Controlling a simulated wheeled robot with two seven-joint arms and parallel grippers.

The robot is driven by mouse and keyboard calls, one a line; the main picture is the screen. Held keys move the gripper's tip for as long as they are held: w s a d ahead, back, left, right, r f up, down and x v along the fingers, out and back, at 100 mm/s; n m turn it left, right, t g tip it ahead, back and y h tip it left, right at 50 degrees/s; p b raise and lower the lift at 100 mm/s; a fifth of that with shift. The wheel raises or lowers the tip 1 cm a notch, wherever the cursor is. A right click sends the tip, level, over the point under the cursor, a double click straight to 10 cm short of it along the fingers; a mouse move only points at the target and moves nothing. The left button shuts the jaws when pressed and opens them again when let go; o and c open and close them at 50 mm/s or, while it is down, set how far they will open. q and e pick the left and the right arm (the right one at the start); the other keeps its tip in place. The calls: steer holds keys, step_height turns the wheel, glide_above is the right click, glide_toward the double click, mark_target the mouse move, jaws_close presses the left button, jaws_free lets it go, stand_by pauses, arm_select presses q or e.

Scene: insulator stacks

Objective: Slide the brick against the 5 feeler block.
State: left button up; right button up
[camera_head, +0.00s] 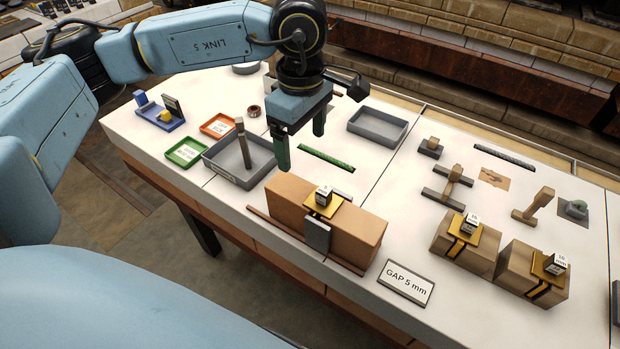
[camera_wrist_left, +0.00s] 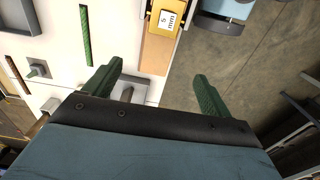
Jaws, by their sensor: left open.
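A long terracotta brick form (camera_head: 357,236) lies across the front of the white table. The yellow-topped 5 mm feeler block (camera_head: 322,205) sits at its middle, with a grey plate (camera_head: 317,237) hanging down the front face. I cannot tell whether a joint runs behind that plate. In the left wrist view the feeler block (camera_wrist_left: 165,20) is at the top, with terracotta (camera_wrist_left: 156,59) below it. My left gripper (camera_head: 300,143) is open and empty, its green fingers spread apart behind the brick's left end. The gripper also shows in the wrist view (camera_wrist_left: 158,72). My right gripper is out of view.
A grey tray (camera_head: 213,160) holding an upright grey post stands left of the brick. A dark rail (camera_head: 270,230) runs along its front. A "GAP 5 mm" sign (camera_head: 405,283) lies to the right, near two tan blocks (camera_head: 463,247) with yellow tops. An empty grey tray (camera_head: 377,126) is behind.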

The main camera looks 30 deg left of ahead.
mark_target(296, 204)
arm_select(q)
step_height(296, 204, down, 6)
steer(key=b, duration=0.4)
steer(key=shift+r, duration=0.25)
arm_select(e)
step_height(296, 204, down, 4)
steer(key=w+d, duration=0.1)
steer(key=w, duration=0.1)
arm_select(q)
step_height(296, 204, down, 13)
steer(key=shift+f+b, duration=0.15)
steer(key=shift+b, duration=0.95)
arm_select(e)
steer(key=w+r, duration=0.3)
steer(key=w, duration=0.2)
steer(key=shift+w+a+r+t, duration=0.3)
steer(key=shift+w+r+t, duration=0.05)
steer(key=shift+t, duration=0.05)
arm_select(q)
steer(key=c, duration=1.4)
steer(key=shift+d, duration=0.3)
steer(key=shift+s+d, duration=0.1)
steer(key=shift+d, duration=0.2)
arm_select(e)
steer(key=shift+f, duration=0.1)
